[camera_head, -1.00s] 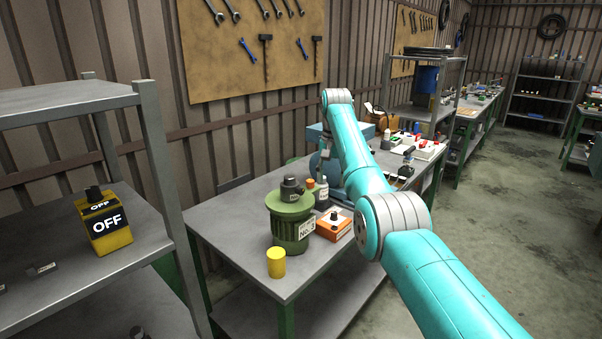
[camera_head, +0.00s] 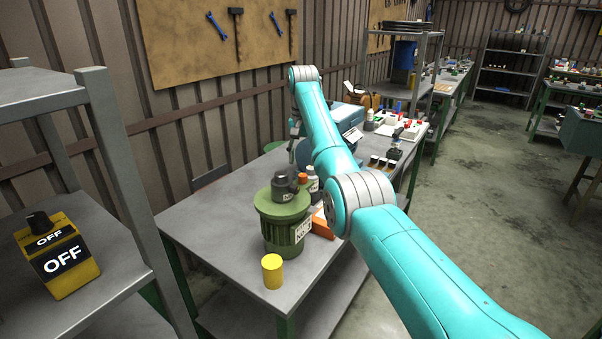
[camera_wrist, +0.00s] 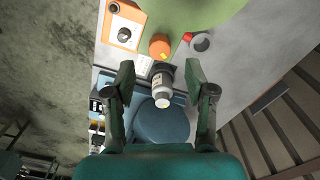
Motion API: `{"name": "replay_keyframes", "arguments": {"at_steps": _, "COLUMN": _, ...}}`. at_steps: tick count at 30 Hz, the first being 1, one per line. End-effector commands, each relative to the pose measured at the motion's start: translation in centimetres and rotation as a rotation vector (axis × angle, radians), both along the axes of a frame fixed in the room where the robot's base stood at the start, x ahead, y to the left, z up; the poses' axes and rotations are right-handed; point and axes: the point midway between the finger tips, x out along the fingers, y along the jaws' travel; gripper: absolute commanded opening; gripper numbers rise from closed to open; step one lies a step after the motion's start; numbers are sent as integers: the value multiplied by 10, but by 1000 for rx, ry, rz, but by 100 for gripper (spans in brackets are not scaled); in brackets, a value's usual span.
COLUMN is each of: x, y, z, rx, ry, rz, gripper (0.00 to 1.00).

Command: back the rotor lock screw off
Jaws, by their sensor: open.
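I cannot make out the rotor lock screw in either view. A blue machine (camera_head: 345,117) stands toward the far end of the table, partly hidden behind my arm. In the wrist view, a rounded blue body (camera_wrist: 160,122) lies below the fingertips. My gripper (camera_wrist: 159,72) is open and points down over the table. A small bottle with a white cap (camera_wrist: 162,101) appears between the fingers, and I see no finger touching it. An orange-topped bottle (camera_wrist: 160,45) shows just beyond the fingertips.
The grey table (camera_head: 205,225) holds a green drum (camera_head: 282,220) and a yellow cylinder (camera_head: 272,271) near its front. An orange box (camera_wrist: 124,25) with a dark knob shows in the wrist view. A yellow OFF box (camera_head: 58,258) sits on the left shelf.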

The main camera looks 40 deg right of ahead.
Motion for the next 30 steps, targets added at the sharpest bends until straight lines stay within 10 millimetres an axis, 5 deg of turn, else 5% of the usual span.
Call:
{"name": "replay_keyframes", "arguments": {"at_steps": 9, "x": -8, "y": 1, "z": -46, "rx": 0, "ry": 0, "rz": -4, "gripper": 55}}
{"name": "replay_keyframes", "arguments": {"at_steps": 23, "x": -10, "y": 1, "z": -57, "rx": -1, "ry": -1, "rz": -5, "gripper": 55}}
{"name": "replay_keyframes", "arguments": {"at_steps": 30, "x": -10, "y": 1, "z": -57, "rx": -1, "ry": -1, "rz": -5, "gripper": 2}}
